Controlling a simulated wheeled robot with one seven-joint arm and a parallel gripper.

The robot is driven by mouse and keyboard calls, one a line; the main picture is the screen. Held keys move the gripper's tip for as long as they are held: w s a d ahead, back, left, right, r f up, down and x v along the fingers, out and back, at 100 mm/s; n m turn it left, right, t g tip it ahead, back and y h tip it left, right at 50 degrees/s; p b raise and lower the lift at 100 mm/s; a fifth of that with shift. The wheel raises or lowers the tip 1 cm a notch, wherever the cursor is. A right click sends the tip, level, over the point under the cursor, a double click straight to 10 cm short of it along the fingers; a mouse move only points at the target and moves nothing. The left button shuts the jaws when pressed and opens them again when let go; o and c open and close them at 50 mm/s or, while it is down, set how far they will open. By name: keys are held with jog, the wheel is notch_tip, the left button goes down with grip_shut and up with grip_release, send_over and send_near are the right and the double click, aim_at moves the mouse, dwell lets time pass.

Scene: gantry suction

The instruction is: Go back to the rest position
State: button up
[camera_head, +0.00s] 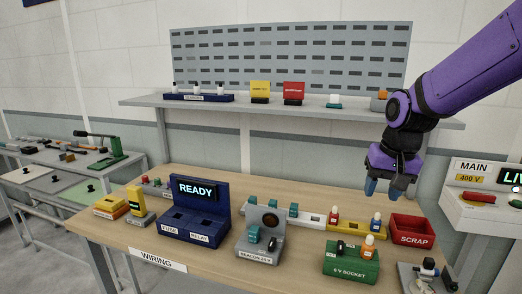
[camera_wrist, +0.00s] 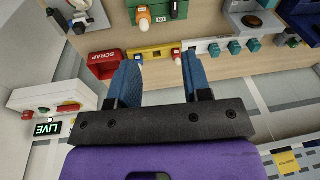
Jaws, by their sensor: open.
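My gripper (camera_head: 384,187) hangs above the right part of the wooden table (camera_head: 205,260), at the end of my purple arm. Its two blue fingers stand wide apart in the wrist view (camera_wrist: 158,75), with nothing held between them. In the head view it is above and behind the green 6 V socket block (camera_head: 350,265), close to the red SCRAP bin (camera_head: 411,230). Past the fingers, the wrist view shows a yellow block (camera_wrist: 152,54) and a white rail (camera_wrist: 205,47) on the table, both apart from the fingertips.
A blue READY station (camera_head: 195,215) and a grey beacon block (camera_head: 262,236) stand on the table. A shelf (camera_head: 350,110) runs behind, near my arm. The MAIN power box (camera_head: 480,210) is at the right. Open air surrounds the gripper above the table.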

jog(key=s+d+r+n+t, duration=0.1)
jog(key=s+r, duration=0.3)
jog(key=s, duration=0.6)
jog(key=s+d+r+n+t, duration=0.1)
jog(key=s+r, duration=0.3)
jog(key=s, duration=0.6)
jog(key=shift+s+d+t+h, duration=0.15)
jog(key=shift+d+t+h, duration=0.25)
jog(key=shift+d+t, duration=0.4)
jog(key=shift+d, duration=0.1)
